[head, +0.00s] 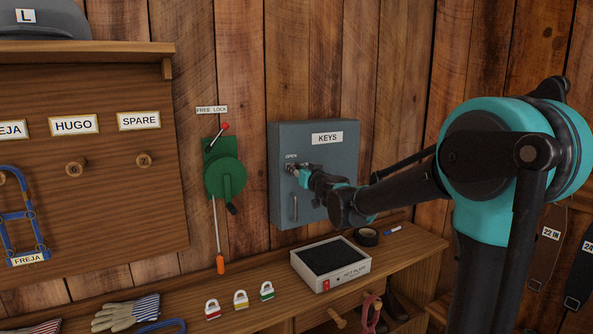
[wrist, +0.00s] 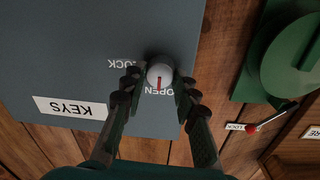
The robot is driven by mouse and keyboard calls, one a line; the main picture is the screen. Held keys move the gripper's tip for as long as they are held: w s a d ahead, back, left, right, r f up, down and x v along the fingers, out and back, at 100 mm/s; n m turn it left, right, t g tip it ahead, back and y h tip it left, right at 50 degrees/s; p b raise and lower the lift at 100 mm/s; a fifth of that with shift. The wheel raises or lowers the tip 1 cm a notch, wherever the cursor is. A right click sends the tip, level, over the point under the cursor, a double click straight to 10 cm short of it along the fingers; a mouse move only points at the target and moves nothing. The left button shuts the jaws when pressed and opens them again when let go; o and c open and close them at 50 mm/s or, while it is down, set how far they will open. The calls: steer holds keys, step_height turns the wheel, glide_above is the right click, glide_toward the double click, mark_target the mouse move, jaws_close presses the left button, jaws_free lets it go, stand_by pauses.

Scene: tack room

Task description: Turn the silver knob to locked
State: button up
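The silver knob (wrist: 160,76) is on the front of the grey key cabinet (head: 340,160). Its red mark points toward the OPEN label (wrist: 174,91) in the wrist view. The LOCK label (wrist: 124,63) lies to the left there, partly covered by a finger. My gripper (wrist: 159,80) has one finger on each side of the knob, with what look like narrow gaps; firm contact is not visible. In the head view my gripper (head: 298,170) is at the cabinet's upper left and hides most of the knob.
A green crank device (head: 225,178) with a red-tipped lever hangs left of the cabinet. A handle (head: 294,208) sits low on the cabinet door.

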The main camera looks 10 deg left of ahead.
jaws_close()
steer(key=shift+m, duration=0.3)
steer(key=shift+w+d+m+g+y, duration=0.1)
steer(key=shift+m+g, duration=0.15)
steer(key=shift+m, duration=2.5)
steer(key=shift+s+m+g+y, duration=0.1)
steer(key=shift+m+g, duration=0.1)
steer(key=shift+m, duration=2.5)
steer(key=shift+w+d+m+g+y, duration=0.1)
steer(key=shift+m+g, duration=0.15)
steer(key=shift+m, duration=2.5)
